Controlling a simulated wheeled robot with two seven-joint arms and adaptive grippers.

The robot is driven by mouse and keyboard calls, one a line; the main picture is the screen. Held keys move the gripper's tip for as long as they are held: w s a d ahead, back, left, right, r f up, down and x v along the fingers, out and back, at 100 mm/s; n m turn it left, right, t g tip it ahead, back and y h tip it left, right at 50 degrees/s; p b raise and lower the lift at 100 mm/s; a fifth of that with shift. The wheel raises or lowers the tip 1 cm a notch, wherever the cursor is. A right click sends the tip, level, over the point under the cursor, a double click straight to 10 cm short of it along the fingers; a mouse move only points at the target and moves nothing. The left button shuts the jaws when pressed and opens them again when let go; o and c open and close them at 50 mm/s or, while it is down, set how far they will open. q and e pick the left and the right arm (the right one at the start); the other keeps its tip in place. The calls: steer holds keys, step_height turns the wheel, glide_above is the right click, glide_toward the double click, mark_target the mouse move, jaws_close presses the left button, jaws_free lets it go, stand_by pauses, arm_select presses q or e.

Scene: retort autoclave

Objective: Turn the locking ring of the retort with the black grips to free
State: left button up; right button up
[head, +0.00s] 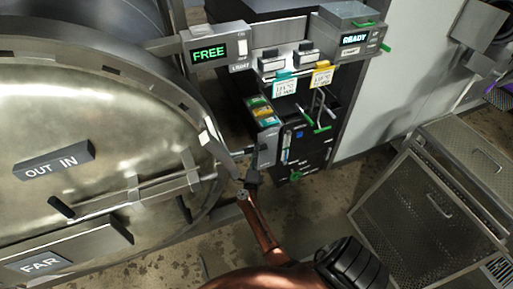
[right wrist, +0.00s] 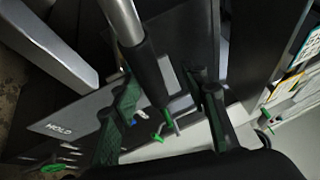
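The retort's round door (head: 90,130) fills the left of the head view, with the locking ring (head: 205,135) around its rim. The display (head: 209,54) above it reads FREE. A bar ending in a black grip (right wrist: 150,82) shows in the right wrist view. My right gripper (head: 252,176) is small and dark at the ring's right side. In the right wrist view its green-padded fingers (right wrist: 162,92) stand apart on either side of the grip, with a gap on the right. Whether the left finger touches the grip is unclear. My left gripper is out of view.
A dark cabinet (head: 318,150) with tags, switches and a READY box (head: 355,38) stands right of the retort. A plate marked HOLD (right wrist: 75,127) is close to the right fingers. Mesh baskets (head: 420,215) are at the right. Some floor between shows clear.

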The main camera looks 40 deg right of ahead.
steer(key=shift+v, duration=2.2)
